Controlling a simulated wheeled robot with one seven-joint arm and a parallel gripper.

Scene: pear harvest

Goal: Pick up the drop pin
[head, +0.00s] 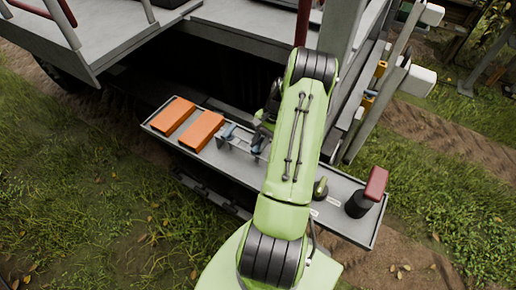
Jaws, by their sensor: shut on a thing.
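My green arm reaches over a long grey tray (338,220) on the side of the machine. My gripper (262,130) shows only in part at the left edge of the arm, low over the middle of the tray. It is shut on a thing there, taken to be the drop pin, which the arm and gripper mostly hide. Small blue-grey parts on a low metal holder (240,144) stand just left of the gripper. I cannot tell whether the held thing is clear of the holder.
Two orange blocks (173,115) (202,131) lie at the tray's left end. A small olive knob (321,187) is right of my arm. A grey post (340,50) and platform rise behind. Grass lies in front.

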